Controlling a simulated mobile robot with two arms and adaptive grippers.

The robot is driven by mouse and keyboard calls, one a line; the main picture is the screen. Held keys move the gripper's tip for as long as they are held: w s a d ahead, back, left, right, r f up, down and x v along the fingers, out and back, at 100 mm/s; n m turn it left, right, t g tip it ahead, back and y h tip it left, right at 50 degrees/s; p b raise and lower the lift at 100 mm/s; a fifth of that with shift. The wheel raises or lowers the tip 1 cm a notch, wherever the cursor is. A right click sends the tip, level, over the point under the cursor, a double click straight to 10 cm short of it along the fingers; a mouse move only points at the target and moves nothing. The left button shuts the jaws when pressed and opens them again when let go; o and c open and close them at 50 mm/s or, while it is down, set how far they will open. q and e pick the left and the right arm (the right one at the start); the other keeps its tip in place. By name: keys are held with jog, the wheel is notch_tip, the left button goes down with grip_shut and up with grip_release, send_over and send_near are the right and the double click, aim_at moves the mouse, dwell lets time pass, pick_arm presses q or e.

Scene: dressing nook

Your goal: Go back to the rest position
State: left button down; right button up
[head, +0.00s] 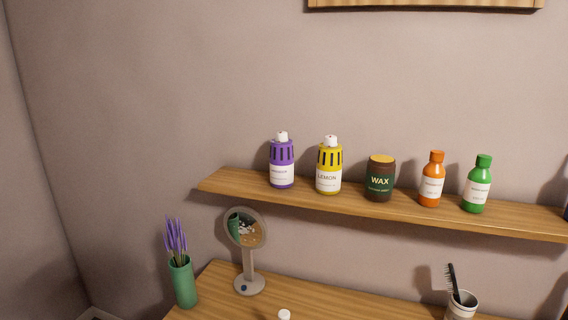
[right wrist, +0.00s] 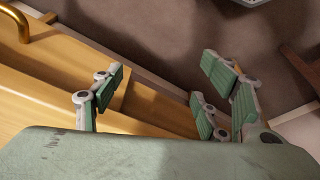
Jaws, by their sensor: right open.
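My right gripper (right wrist: 158,92) shows in the right wrist view. Its green-padded fingers are spread apart and nothing is between them. Behind the fingers are a light wooden surface with a brass handle (right wrist: 40,22) and a greyish-brown surface. Neither gripper shows in the head view, and my left gripper is in no view.
A wooden shelf (head: 222,183) holds a purple bottle (head: 282,175), yellow bottle (head: 328,180), wax jar (head: 380,190), orange bottle (head: 431,190) and green bottle (head: 476,195). Below, a wooden top (head: 345,305) bears a round mirror (head: 250,282), a green vase (head: 183,284) and a cup (head: 461,308).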

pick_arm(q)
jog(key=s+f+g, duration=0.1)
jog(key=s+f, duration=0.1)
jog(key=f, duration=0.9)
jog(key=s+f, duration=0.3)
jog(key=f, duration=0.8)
pick_arm(e)
jog(key=s+f+g, duration=0.1)
jog(key=s+f, duration=0.1)
jog(key=f, duration=0.9)
jog(key=s+f, duration=0.3)
jog(key=f, duration=0.8)
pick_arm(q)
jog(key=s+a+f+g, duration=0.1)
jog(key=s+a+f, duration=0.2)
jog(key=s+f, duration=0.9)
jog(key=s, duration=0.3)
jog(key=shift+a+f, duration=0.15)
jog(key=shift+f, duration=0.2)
pick_arm(e)
jog(key=s+d+f+g, duration=0.1)
jog(key=s+d+f, duration=0.2)
jog(key=s+f, duration=0.9)
jog(key=s, duration=0.3)
jog(key=shift+f, duration=0.35)
jog(key=shift+s+d, duration=0.1)
